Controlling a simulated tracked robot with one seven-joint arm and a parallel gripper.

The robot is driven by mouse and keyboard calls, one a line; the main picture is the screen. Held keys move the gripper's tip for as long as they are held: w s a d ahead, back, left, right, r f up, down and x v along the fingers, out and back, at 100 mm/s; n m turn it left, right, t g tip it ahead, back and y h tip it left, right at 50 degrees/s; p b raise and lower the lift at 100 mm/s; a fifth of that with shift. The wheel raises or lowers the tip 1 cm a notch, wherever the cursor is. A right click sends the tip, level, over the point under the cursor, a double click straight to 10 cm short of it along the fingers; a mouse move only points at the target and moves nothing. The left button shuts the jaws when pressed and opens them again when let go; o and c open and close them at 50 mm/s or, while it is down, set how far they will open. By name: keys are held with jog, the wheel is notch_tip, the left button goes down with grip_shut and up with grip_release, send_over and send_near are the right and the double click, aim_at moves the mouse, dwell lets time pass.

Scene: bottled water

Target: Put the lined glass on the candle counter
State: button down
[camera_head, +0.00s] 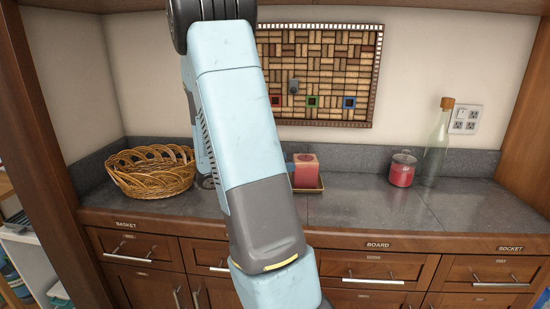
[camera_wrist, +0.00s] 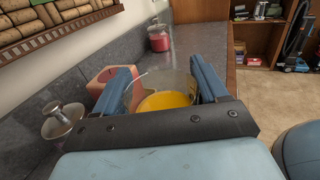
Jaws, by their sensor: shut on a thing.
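My gripper (camera_wrist: 163,74) is shut on a clear glass with orange-yellow contents (camera_wrist: 166,100), one blue finger on each side. The glass's rim shows between the fingers; its base is hidden, and I cannot tell whether it touches the counter. Any lines on it are not clear. In the head view my arm hides the glass. The grey stone counter (camera_head: 365,205) carries a pink square candle (camera_head: 305,171) on a small tray. The candle also shows just left of my gripper in the wrist view (camera_wrist: 98,78).
A wicker basket (camera_head: 150,171) stands at the counter's left. A lidded red jar (camera_head: 402,170) and a clear corked bottle (camera_head: 437,145) stand at the right. A metal knobbed piece (camera_wrist: 62,122) is close at my gripper's left. The front middle-right counter is clear.

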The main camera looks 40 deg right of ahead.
jog(key=shift+s+d+f, duration=0.1)
jog(key=shift+d+f, duration=0.1)
jog(key=shift+f, duration=0.8)
jog(key=shift+s+d+f, duration=0.1)
jog(key=shift+d+f, duration=0.1)
jog(key=shift+f, duration=0.8)
jog(key=shift+c, duration=0.2)
grip_release()
jog(key=shift+f, duration=0.1)
